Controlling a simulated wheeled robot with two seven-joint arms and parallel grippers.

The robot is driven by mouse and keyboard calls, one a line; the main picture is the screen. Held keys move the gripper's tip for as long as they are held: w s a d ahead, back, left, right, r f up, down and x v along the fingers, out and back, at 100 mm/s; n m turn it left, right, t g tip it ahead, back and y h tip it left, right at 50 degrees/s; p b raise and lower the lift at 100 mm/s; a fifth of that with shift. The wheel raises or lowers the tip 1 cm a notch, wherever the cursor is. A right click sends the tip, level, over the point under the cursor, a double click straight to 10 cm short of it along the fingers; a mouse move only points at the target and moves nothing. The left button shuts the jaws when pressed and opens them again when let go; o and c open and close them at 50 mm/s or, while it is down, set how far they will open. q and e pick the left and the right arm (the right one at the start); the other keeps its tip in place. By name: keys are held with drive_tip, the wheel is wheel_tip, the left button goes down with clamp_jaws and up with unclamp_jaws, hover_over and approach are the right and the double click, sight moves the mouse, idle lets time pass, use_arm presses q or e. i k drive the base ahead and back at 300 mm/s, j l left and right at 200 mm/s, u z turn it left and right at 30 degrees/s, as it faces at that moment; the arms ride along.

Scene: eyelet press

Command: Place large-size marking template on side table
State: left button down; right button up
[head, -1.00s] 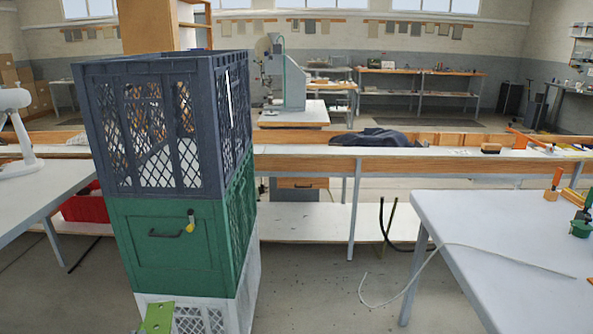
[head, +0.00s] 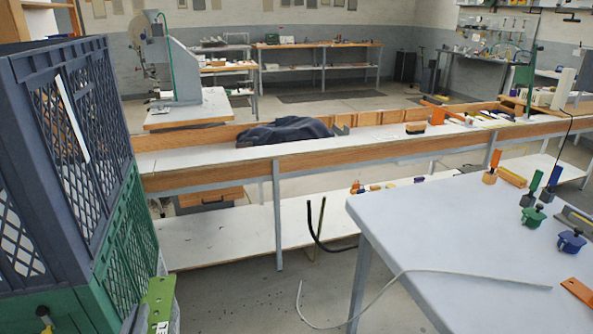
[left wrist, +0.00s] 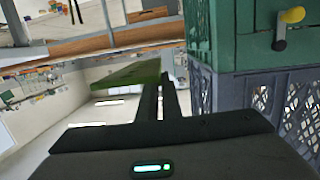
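A flat green plate with small holes, which looks like the marking template (head: 158,300), shows low in the head view beside the crate stack. My left gripper (head: 150,325) is at its lower end, mostly cut off by the picture's edge. In the left wrist view the green plate (left wrist: 128,75) is at the tips of my left gripper's dark fingers (left wrist: 158,95), which are close together on it. Its size marking cannot be read. A pale-topped table (head: 440,240) stands at the right; I cannot tell whether it is the side table. My right gripper is not in view.
Stacked dark and green crates (head: 75,160) stand close at the left. A long white bench (head: 350,140) crosses behind, with dark cloth (head: 285,130) on it. Small clamps (head: 570,240) and a pale cable (head: 420,272) lie on the right table; its near left top is clear.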

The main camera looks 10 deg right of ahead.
sight(430, 201)
drive_tip(key=i+z, duration=0.35)
drive_tip(key=i, duration=0.25)
drive_tip(key=i+j+z, duration=0.35)
drive_tip(key=i, duration=0.25)
drive_tip(key=i+z, duration=0.45)
drive_tip(key=i+j+z, duration=0.2)
drive_tip(key=z, duration=0.25)
drive_tip(key=i+j+z, duration=0.3)
drive_tip(key=z, duration=0.15)
drive_tip(key=i+j+z, duration=0.4)
drive_tip(key=j, duration=0.25)
